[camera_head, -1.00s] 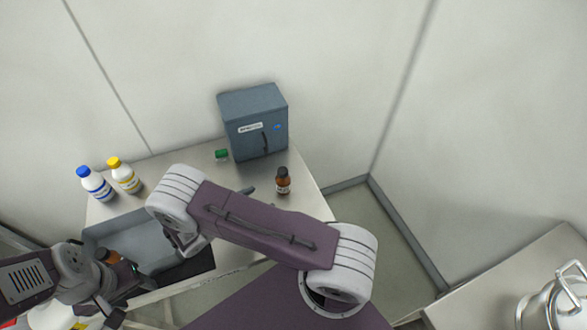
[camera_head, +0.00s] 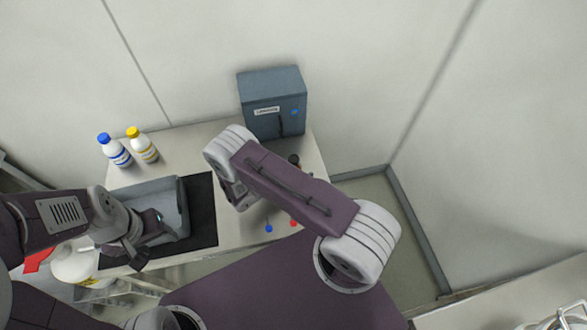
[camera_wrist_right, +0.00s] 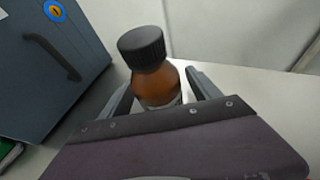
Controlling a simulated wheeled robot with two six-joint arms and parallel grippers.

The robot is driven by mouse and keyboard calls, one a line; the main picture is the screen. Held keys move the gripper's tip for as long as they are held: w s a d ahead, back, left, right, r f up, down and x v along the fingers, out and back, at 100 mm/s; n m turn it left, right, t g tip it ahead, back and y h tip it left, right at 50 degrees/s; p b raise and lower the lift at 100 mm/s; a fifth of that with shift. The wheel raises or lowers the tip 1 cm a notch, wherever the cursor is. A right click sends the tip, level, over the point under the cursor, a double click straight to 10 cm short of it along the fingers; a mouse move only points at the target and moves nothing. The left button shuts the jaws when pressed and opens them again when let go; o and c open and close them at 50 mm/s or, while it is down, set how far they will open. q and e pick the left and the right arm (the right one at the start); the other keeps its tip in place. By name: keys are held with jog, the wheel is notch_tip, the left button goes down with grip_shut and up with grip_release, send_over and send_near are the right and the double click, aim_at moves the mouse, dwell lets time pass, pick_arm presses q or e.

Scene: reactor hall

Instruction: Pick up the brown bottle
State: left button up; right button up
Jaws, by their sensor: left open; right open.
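The brown bottle (camera_wrist_right: 157,88) stands upright in the right wrist view, with a ribbed black cap and amber body. In the head view only its dark cap (camera_head: 294,158) shows past my right arm. My right gripper (camera_wrist_right: 158,92) is open, with one finger on each side of the bottle's body. The bottle's lower part is hidden behind the gripper's body, and I cannot tell whether the fingers touch it. In the head view my right arm hides that gripper. My left gripper (camera_head: 143,245) is open near the grey tray, at the left.
Two white bottles, one blue-capped (camera_head: 115,150) and one yellow-capped (camera_head: 143,145), stand at the back left. A grey tray (camera_head: 171,200) and black mat (camera_head: 203,210) lie in front. Blue (camera_head: 269,229) and red knobs (camera_head: 293,223) show nearby.

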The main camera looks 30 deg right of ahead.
jog(key=shift+w+d+f, duration=0.2)
jog(key=shift+d+f, duration=0.1)
jog(key=shift+d, duration=0.25)
grip_shut()
jog(key=shift+r, duration=0.55)
notch_tip(320, 180, up, 3)
jog(key=shift+a+r, duration=0.1)
jog(key=shift+r, duration=0.1)
jog(key=s+d+r, duration=0.2)
jog(key=s+r, duration=0.4)
jog(key=s, duration=0.5)
jog(key=shift+s+d+r+b, duration=0.2)
jog(key=shift+r+b, duration=0.2)
jog(key=shift+b, duration=0.05)
